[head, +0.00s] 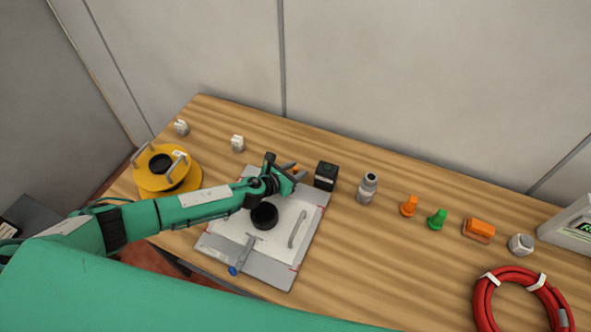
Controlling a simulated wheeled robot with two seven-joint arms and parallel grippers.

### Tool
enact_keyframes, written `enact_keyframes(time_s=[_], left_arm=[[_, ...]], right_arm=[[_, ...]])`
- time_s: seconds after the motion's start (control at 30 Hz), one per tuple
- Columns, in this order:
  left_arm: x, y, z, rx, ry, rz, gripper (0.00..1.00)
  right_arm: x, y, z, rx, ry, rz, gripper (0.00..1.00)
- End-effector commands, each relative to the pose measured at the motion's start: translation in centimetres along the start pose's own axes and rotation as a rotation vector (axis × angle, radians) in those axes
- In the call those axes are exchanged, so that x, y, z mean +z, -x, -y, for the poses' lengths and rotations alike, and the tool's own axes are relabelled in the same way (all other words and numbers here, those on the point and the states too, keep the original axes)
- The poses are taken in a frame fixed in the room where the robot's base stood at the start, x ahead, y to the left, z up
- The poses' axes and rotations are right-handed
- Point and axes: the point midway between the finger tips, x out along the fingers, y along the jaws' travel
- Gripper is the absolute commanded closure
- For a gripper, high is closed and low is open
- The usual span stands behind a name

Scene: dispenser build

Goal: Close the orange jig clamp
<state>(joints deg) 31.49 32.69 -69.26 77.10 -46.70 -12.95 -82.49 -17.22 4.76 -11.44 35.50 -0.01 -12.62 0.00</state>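The jig is a light grey plate (266,272) lying on the wooden table, with a black round part (264,216) and a grey bar handle (298,229) on it. A small patch of orange (296,170), likely the orange clamp's handle, shows at the plate's far edge beside my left gripper (295,174). The gripper and wrist hide most of that clamp, so I cannot tell its position or whether they touch. The gripper's grey fingers are small and partly covered. A blue-tipped clamp (234,269) sits at the plate's near edge. My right gripper is out of view.
A black box (326,176) stands close right of my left gripper. Further right are a grey bottle (367,187), orange (409,206) and green (437,219) pieces, an orange block (479,230) and a red hose coil (485,302). A yellow spool (150,181) stands left.

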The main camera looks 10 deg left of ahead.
Motion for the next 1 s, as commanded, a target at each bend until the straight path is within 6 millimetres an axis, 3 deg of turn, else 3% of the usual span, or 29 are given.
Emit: enact_keyframes(time_s=[0.3, 0.5, 0.77, 1.0], left_arm=[[0.0, -0.2, 0.0, 0.000, 0.000, 0.000, 0.62], [0.0, -0.2, 0.0, 0.000, 0.000, 0.000, 0.99], [0.1, -0.2, 0.0, 0.013, 0.007, 0.000, 1.00], [0.3, -0.2, -0.3, 0.107, 0.048, -0.001, 1.00]], right_arm=[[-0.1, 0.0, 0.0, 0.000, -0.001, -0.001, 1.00], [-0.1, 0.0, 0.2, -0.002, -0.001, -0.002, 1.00], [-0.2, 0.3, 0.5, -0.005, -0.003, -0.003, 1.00], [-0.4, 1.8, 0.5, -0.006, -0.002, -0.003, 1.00]])
